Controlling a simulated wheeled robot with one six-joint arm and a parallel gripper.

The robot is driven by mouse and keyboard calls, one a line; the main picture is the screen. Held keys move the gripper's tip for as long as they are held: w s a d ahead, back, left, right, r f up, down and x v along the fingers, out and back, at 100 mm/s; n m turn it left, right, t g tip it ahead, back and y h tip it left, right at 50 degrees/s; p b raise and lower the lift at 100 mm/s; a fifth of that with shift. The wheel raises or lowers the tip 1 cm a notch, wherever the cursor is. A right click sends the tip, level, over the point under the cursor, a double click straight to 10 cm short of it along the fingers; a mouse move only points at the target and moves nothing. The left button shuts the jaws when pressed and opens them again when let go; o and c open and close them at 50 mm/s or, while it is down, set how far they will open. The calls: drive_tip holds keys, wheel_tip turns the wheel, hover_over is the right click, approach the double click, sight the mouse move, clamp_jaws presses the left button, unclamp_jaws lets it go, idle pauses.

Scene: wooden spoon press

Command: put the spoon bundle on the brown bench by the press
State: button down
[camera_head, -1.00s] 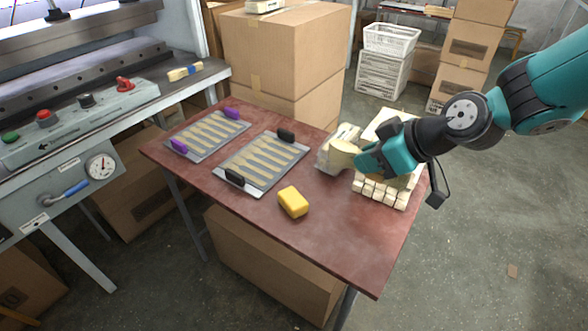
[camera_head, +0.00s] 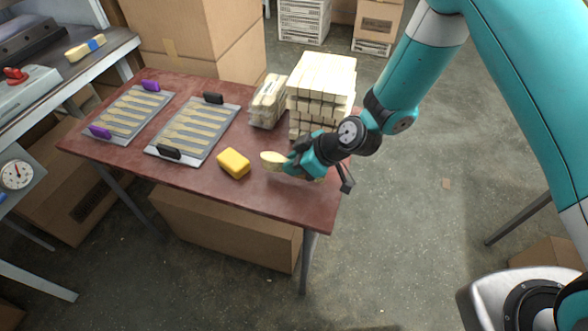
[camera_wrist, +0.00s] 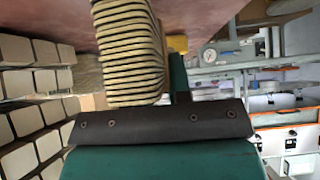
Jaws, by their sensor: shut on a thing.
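My gripper (camera_head: 293,163) is shut on the spoon bundle, whose pale wooden end (camera_head: 272,159) sticks out to the left of the jaws. In the wrist view, the bundle (camera_wrist: 128,50) is a stack of thin pale layers above the dark jaw edge. The bundle is over the brown bench (camera_head: 255,196), near its front right corner. I cannot tell whether it touches the top. The jaws hide part of the bundle. The press (camera_head: 32,38) is at the far left, largely outside the head view.
On the bench are a yellow block (camera_head: 234,163), a tray of spoons with black clips (camera_head: 190,132), another with purple clips (camera_head: 128,112), a wrapped bundle (camera_head: 267,101) and a tall pale stack (camera_head: 320,80). The bench's front strip is clear.

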drive_tip(key=shift+f, duration=1.45)
drive_tip(key=c, duration=1)
unclamp_jaws()
drive_tip(key=shift+f, duration=0.1)
drive_tip(key=v, duration=1.2)
drive_tip(key=s+r+m+g+h, duration=0.15)
drive_tip(key=s+r, duration=0.45)
drive_tip(key=r, duration=0.6)
drive_tip(key=s+d+r+m+h, duration=0.1)
drive_tip(key=s+d+r, duration=0.1)
drive_tip(key=s+r, duration=0.1)
drive_tip(key=s+d+r+m+g, duration=0.1)
drive_tip(key=s+r+m, duration=0.1)
drive_tip(key=s, duration=0.3)
drive_tip(key=s+d+r+m+h+b, duration=0.1)
drive_tip(key=s+d+r+m, duration=0.1)
drive_tip(key=s+r, duration=0.2)
drive_tip(key=shift+s+d+r+m+g+h, duration=0.1)
drive_tip(key=shift+s+d+m+g+h, duration=0.1)
drive_tip(key=shift+s, duration=0.1)
drive_tip(key=shift+s+d+r+m+g+h, duration=0.1)
drive_tip(key=shift+s+h, duration=0.05)
drive_tip(key=shift+s, duration=0.2)
